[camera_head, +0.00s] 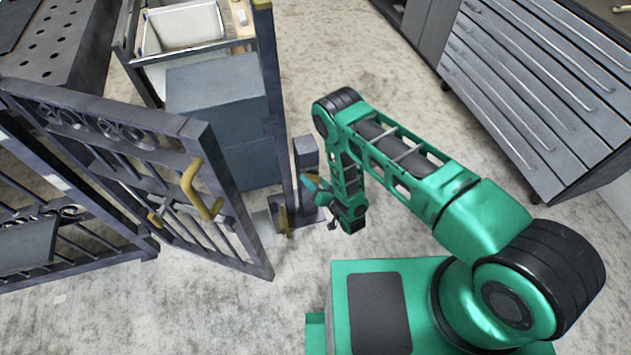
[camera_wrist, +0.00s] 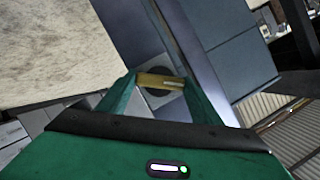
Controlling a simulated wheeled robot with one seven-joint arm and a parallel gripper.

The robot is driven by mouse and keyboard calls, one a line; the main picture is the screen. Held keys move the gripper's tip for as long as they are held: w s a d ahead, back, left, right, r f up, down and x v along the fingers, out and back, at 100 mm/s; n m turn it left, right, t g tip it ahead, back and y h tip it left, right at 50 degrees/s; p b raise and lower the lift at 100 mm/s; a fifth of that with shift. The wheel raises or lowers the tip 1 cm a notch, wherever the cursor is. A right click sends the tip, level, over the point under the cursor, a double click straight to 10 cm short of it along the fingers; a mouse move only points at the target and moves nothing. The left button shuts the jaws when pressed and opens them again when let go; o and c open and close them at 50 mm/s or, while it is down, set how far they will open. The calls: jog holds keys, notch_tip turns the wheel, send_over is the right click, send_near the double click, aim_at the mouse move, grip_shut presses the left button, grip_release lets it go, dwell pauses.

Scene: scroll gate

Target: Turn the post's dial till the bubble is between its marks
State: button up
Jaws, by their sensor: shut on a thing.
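The post (camera_head: 306,155) is a short grey column beside the gate's tall upright. Its dial (camera_wrist: 157,69) shows in the wrist view as a dark round face with a brass bar (camera_wrist: 160,81) across it. My gripper (camera_wrist: 160,88) has its green fingers on either side of the brass bar and is shut on it. In the head view my gripper (camera_head: 314,186) is at the post, and the dial is mostly hidden there. I cannot make out the bubble or its marks in either view.
A dark metal gate (camera_head: 229,205) with a brass handle (camera_head: 197,189) stands swung out at the left. A grey-blue box (camera_head: 217,125) and a white bin (camera_head: 184,27) are behind the upright. A drawer cabinet (camera_head: 535,95) is at the right. The floor between is clear.

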jog(key=shift+d+f+m+y, duration=0.1)
jog(key=shift+d+m+y, duration=0.1)
jog(key=shift+m+y, duration=0.4)
jog(key=o, duration=0.9)
jog(key=shift+o, duration=0.8)
jog(key=v, duration=1)
jog(key=shift+s, duration=0.3)
